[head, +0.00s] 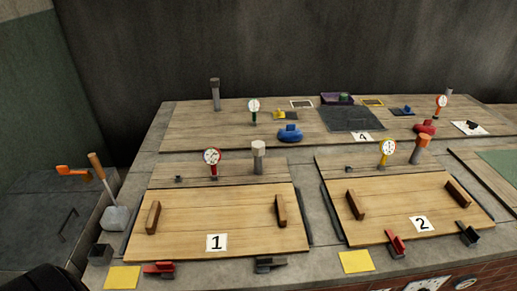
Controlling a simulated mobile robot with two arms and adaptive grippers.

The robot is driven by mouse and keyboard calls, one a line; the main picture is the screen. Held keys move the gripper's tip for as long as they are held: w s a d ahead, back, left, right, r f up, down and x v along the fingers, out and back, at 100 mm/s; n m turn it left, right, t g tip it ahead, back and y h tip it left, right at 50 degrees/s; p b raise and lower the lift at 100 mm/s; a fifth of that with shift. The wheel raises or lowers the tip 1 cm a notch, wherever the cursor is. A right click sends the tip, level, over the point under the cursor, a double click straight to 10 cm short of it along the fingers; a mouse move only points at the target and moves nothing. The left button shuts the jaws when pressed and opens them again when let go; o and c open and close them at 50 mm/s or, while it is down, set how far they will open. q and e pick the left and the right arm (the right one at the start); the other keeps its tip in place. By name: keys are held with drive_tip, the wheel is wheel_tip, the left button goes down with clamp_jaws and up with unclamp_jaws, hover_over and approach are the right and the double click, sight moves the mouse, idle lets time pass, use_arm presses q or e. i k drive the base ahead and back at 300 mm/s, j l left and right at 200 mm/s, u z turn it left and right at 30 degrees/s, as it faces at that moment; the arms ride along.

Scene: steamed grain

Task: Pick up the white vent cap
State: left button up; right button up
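A pale, whitish vent cap (258,148) sits upright on a short grey post behind the wooden lid marked 1 (170,235), just right of a red-rimmed gauge (212,157). It stands clear on all sides. An orange cap (422,141) tops a similar post behind the wooden lid marked 2 (370,228). A grey-capped post (215,95) stands at the back left, and another grey post (447,92) at the back right. Neither of my grippers can be made out; a dark shape cuts into the bottom left corner, too little to identify.
Gauges, a blue knob (290,134) and a red knob (425,128) stand on the counter. A shovel (115,217) leans at the left. Yellow cards (122,278) and red clamps (160,269) line the front edge. Wooden handles stand on both front lids.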

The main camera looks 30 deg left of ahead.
sight(257, 147)
drive_tip(key=i+l, duration=0.45)
drive_tip(key=l, duration=0.25)
drive_tip(key=l+u, duration=0.1)
drive_tip(key=u, duration=0.3)
drive_tip(key=i+l+u, duration=0.1)
drive_tip(key=u, duration=0.25)
drive_tip(key=l+u, duration=0.15)
drive_tip(key=u, duration=0.25)
drive_tip(key=l+u, duration=0.15)
drive_tip(key=u, duration=0.25)
drive_tip(key=i+l, duration=0.05)
